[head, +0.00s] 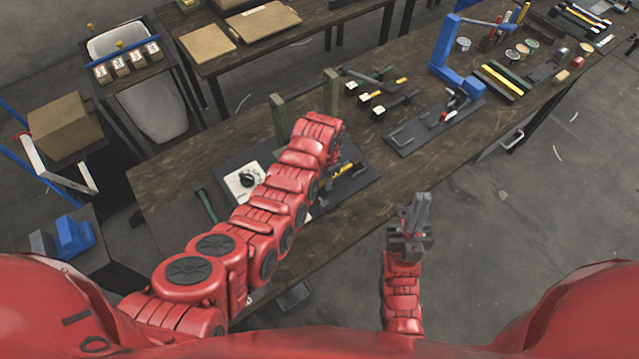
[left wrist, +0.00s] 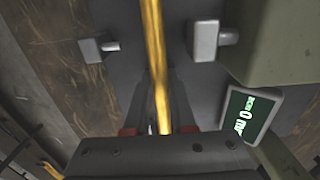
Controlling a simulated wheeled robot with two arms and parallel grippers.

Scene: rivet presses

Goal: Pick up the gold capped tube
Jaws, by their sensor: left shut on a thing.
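The gold tube (left wrist: 153,45) runs up the middle of the left wrist view, its lower part between the fingers of my left gripper (left wrist: 165,105). My left gripper is shut on it, and its far end runs out of that view. In the head view, a yellow-gold piece (head: 346,171) shows beside my left wrist over the dark plate, and the left fingers are mostly hidden by the arm. My right gripper (head: 420,208) is empty in front of the bench edge, its fingers together.
A fixture with two green posts (head: 279,115) stands behind my left wrist. A small green-lit display (left wrist: 250,113) and grey pegs (left wrist: 205,40) are close to the tube. A blue press (head: 447,55) and several tools lie farther right on the bench (head: 160,190).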

